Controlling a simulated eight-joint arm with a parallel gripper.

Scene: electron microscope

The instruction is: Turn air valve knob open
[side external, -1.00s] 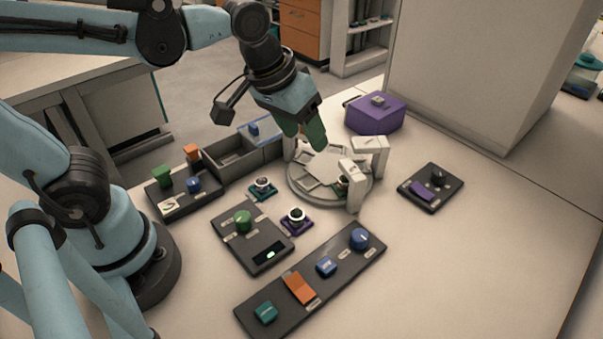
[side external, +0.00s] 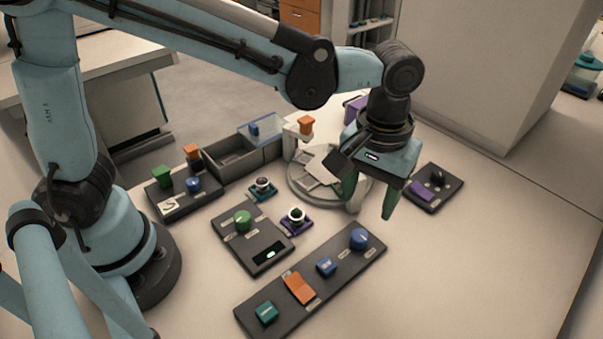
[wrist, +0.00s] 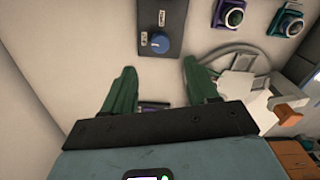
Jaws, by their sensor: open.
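My gripper (side external: 369,198) is open and empty, held above the table between the round platform and the small right panel. Its two green fingers point down, and they also show in the wrist view (wrist: 159,72). A round blue knob (side external: 359,239) sits at the far end of the long dark panel (side external: 283,314). In the wrist view the blue knob (wrist: 160,43) lies just beyond the fingertips, apart from them. The same panel carries a blue block-like knob (side external: 326,267), an orange rocker (side external: 299,288) and a teal knob (side external: 266,312). The labels are too small to read, so I cannot tell which is the air valve knob.
A dark panel with a green knob (side external: 243,219) stands nearer my base. The right tabletop is clear.

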